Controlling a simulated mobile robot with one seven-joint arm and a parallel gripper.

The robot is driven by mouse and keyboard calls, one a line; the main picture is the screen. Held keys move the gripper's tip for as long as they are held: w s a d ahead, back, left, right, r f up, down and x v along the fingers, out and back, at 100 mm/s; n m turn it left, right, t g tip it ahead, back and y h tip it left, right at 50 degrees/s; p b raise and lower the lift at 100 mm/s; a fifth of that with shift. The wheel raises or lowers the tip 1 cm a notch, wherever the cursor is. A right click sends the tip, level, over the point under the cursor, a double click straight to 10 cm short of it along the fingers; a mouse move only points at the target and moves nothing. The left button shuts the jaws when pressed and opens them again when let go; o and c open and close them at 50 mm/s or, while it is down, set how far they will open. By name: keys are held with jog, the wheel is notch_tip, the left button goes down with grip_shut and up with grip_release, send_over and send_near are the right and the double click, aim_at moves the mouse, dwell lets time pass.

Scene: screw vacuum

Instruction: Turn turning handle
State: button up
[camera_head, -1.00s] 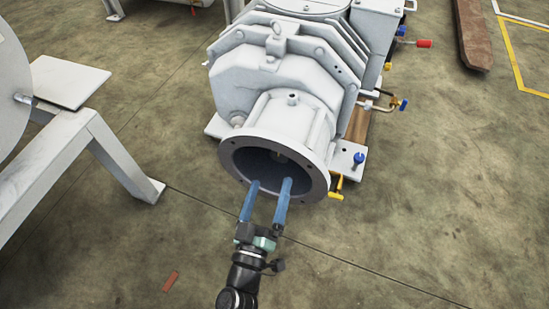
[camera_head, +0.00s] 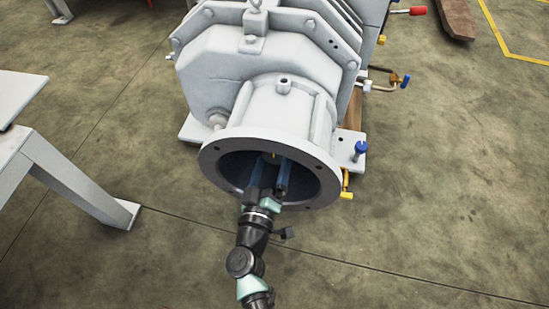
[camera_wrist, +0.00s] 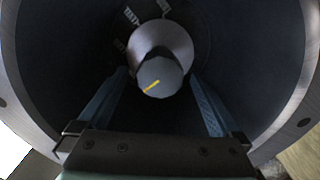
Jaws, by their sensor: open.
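The likely turning handle is a round grey shaft end (camera_wrist: 160,77) with a yellow stripe, deep inside the round flanged opening (camera_head: 217,151) of the white vacuum machine. Its stripe runs slantwise in the wrist view, and a wider pale collar (camera_wrist: 160,40) sits behind it. In the head view the shaft is a small shape (camera_head: 274,157) beyond my fingers. My gripper (camera_head: 269,170) reaches into the opening with its two blue fingers apart. In the wrist view the fingers lie left and right of the shaft end, with gaps showing. I see no contact.
The flange rim surrounds my gripper closely. A white stand (camera_head: 75,180) is at left.

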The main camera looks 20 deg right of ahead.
jog(key=shift+b+x, duration=0.4)
jog(key=shift+x, duration=0.85)
jog(key=c, duration=1.4)
jog(key=shift+p, duration=0.3)
